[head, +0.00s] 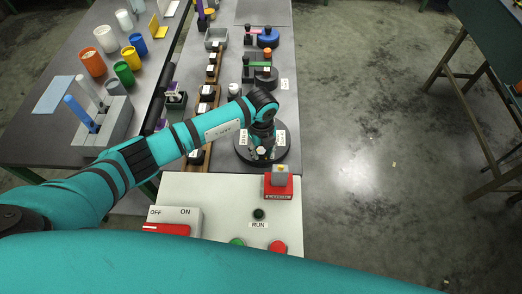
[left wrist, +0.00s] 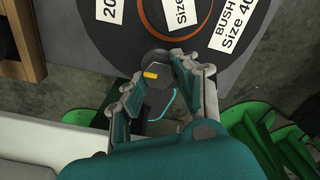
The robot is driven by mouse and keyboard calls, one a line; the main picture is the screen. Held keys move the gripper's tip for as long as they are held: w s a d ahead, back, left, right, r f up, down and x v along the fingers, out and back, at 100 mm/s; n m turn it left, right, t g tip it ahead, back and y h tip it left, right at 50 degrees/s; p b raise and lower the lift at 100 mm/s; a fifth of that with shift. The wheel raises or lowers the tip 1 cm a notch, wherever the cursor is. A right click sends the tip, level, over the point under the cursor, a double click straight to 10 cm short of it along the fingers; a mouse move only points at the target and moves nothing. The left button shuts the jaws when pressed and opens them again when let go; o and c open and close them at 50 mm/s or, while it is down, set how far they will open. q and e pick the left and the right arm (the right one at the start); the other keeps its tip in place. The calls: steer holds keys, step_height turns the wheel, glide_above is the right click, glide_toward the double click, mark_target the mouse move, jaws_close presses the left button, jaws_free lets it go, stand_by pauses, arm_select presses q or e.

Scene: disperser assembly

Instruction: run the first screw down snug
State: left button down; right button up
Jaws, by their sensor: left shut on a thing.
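My left gripper (head: 262,148) reaches down over a round black plate (head: 277,155) with white labels in the head view. In the left wrist view, the gripper's fingers (left wrist: 160,82) are shut on a dark grey angular tool (left wrist: 158,70) with a small yellow mark. The black plate (left wrist: 120,38), with an orange ring and labels, lies beyond the tool there. I cannot make out a screw, and the tool's far end is hidden. I cannot tell whether the tool touches anything. My right gripper is in neither view.
A white control panel (head: 185,185) with OFF/ON, RUN and coloured buttons stands in front of the plate. A red block (head: 280,190) sits at its back edge. Coloured cups and a grey rack (head: 116,115) are on the left table. Open floor lies to the right.

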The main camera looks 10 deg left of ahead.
arm_select(q)
steer(key=shift+s+a+f, duration=0.3)
steer(key=shift+s+a, duration=0.05)
steer(key=shift+a+f+m+b, duration=0.1)
steer(key=shift+f+m+b, duration=0.05)
steer(key=shift+m+b, duration=0.55)
steer(key=m+b, duration=0.3)
steer(key=shift+f, duration=0.15)
steer(key=m+b, duration=1.2)
steer(key=shift+a+b, duration=0.2)
steer(key=shift+b, duration=0.2)
steer(key=shift+s+d+r+m+b, duration=0.1)
steer(key=shift+r+m+b, duration=0.1)
steer(key=shift+m+b, duration=0.65)
steer(key=shift+r+m+b, duration=0.15)
steer(key=shift+m+b, duration=0.7)
steer(key=c, duration=1.2)
jaws_free()
steer(key=shift+c, duration=0.2)
steer(key=shift+o, duration=1.2)
steer(key=shift+s+r, duration=0.1)
steer(key=shift+r, duration=0.15)
